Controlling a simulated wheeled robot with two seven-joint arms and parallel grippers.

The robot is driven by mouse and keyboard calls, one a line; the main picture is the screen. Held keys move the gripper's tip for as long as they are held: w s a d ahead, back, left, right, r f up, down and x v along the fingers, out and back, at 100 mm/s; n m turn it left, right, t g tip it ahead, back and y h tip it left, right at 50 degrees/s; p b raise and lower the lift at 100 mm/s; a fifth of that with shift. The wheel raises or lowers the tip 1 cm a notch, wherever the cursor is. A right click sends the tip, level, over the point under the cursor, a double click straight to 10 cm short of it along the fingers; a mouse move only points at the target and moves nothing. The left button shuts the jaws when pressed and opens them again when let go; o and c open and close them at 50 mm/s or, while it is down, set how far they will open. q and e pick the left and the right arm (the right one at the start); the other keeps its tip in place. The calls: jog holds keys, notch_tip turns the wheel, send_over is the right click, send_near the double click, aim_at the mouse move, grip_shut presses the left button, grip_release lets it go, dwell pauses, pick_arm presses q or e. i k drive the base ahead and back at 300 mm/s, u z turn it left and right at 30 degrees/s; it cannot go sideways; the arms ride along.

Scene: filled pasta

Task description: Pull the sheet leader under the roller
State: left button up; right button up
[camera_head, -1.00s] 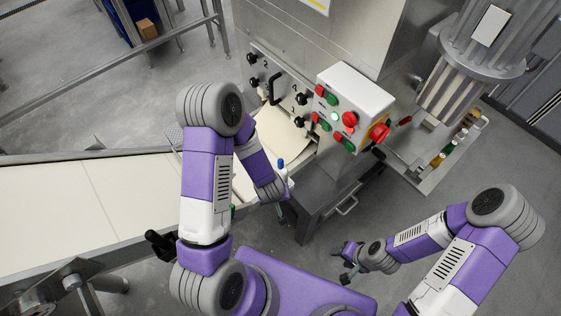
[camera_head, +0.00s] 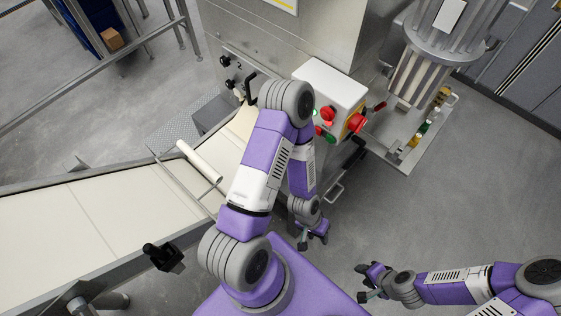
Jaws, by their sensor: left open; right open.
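A cream sheet (camera_head: 232,138) lies at the mouth of the machine; my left arm hides its right part, so I cannot make out its leading end. A pale roller (camera_head: 199,161) lies slantwise across the belt, next to a thin metal bar. I cannot tell whether the sheet touches it. My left gripper (camera_head: 313,241) is open and empty, hanging in front of the machine, to the right of the belt and clear of sheet and roller. My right gripper (camera_head: 362,283) is open and empty over the floor, farther right and nearer me.
The conveyor belt (camera_head: 70,215) runs in from the left with metal edge rails. A white control box (camera_head: 330,90) with red and green buttons juts from the machine above my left arm. A ribbed cylinder unit (camera_head: 428,65) stands at the back right. Floor at the right is clear.

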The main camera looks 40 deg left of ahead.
aim_at(237, 142)
jog(key=k, duration=0.45)
jog(key=u, duration=0.75)
jog(key=i, duration=1)
